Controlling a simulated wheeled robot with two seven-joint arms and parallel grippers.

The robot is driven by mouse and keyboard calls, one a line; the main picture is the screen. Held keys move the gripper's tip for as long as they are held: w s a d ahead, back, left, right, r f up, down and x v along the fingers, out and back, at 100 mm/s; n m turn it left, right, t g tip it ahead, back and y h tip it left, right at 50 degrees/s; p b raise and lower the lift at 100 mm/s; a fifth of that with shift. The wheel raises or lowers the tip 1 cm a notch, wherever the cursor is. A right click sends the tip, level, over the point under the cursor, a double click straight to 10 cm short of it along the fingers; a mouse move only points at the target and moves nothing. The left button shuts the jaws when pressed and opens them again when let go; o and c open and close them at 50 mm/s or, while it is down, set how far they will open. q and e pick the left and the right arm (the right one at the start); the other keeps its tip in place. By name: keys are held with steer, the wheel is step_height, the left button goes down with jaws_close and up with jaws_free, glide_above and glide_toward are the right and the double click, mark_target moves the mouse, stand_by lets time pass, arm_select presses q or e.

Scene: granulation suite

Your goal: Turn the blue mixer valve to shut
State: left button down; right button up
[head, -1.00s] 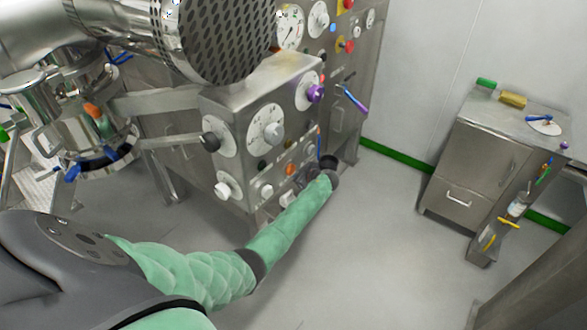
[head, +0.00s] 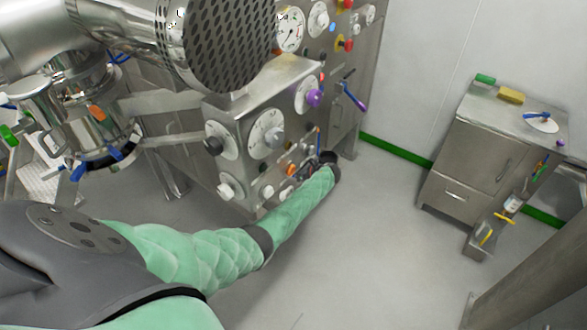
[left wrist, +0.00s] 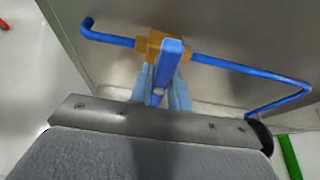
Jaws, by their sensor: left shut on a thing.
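In the left wrist view the valve has a blue lever handle (left wrist: 171,58) on an orange-yellow body (left wrist: 152,45). A blue pipe (left wrist: 245,68) passes through the body against a steel panel. The handle lies across the pipe line in this picture. My left gripper (left wrist: 163,92) is shut on the handle, with a pale blue finger on each side of it. In the head view a short piece of blue pipe (head: 318,141) shows on the lower panel; the valve itself is hard to make out behind my left wrist. My right gripper is not in view.
The steel machine panel (head: 240,100) carries several dials and knobs around my left arm. A steel cabinet (head: 468,160) stands at the right. The floor (head: 370,230) between them is clear.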

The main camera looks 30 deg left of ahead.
arm_select(q)
steer(key=shift+f, duration=0.1)
steer(key=c, duration=1.3)
jaws_free()
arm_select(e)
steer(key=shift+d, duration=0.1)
arm_select(q)
steer(key=shift+d, duration=0.3)
steer(key=shift+b+v, duration=0.95)
steer(key=shift+v, duration=2.7)
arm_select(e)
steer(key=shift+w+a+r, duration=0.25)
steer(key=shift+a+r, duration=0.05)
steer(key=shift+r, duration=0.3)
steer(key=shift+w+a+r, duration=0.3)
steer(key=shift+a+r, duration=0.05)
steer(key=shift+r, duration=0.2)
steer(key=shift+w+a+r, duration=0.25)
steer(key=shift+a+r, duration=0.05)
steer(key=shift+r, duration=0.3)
arm_select(q)
steer(key=shift+a, duration=0.1)
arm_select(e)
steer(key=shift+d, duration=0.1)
